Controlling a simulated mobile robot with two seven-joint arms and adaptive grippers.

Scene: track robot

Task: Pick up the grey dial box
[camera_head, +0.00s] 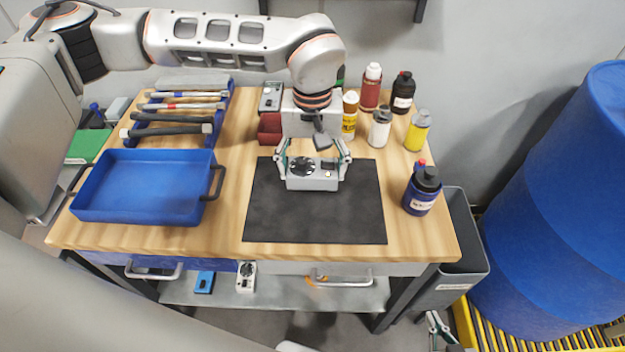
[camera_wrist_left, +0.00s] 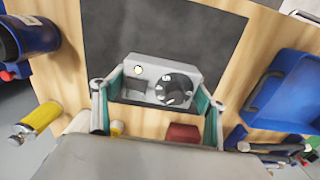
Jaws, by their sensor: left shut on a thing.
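The grey dial box (camera_head: 313,183), with a round black dial on top, is at the back part of the black mat (camera_head: 315,218). In the left wrist view the box (camera_wrist_left: 150,70) sits between the two fingers, dial facing up. My left gripper (camera_head: 313,163) reaches down from behind and is shut on the box, one finger at each end. In the left wrist view the left gripper (camera_wrist_left: 158,92) hides part of the box's near edge. I cannot tell whether the box touches the mat. Part of my right gripper (camera_head: 440,328) shows at the bottom edge, low and away from the bench.
A blue tray (camera_head: 145,214) stands left of the mat, with a tool rack (camera_head: 214,128) behind it. Several bottles stand behind and right; a blue bottle (camera_head: 422,192) is near the right edge. The mat's front is clear.

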